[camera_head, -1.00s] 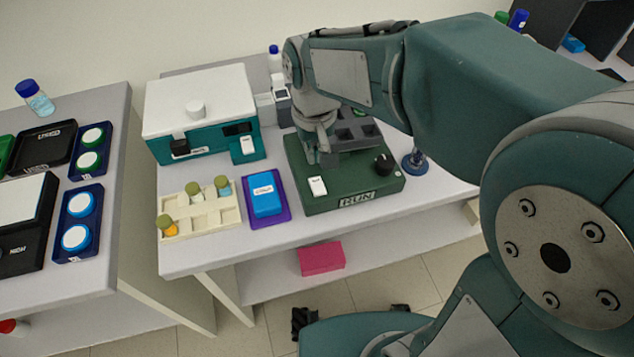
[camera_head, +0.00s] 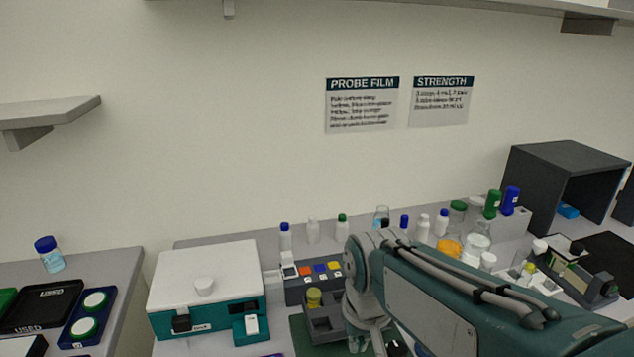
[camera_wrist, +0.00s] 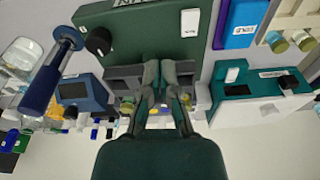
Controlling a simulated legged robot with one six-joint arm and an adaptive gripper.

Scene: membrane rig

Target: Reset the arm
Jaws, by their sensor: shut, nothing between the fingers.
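My arm (camera_head: 430,300) enters from the lower right of the head view and bends down at the wrist. My gripper (camera_head: 358,346) points down over the green RUN rig (camera_head: 303,333), at the picture's bottom edge. In the wrist view my gripper (camera_wrist: 166,66) has its fingers closed with nothing between them. The green rig (camera_wrist: 145,24) lies beyond the fingertips there, with its white switch (camera_wrist: 190,22) and black knob (camera_wrist: 98,41). Whether the fingertips touch the rig cannot be told.
A white-topped teal machine (camera_head: 204,280) stands left of the rig. A grey block with coloured buttons (camera_head: 313,283) sits behind it. Several bottles (camera_head: 422,228) line the back right. A dark open box (camera_head: 566,190) stands far right. A wall shelf (camera_head: 50,112) is upper left.

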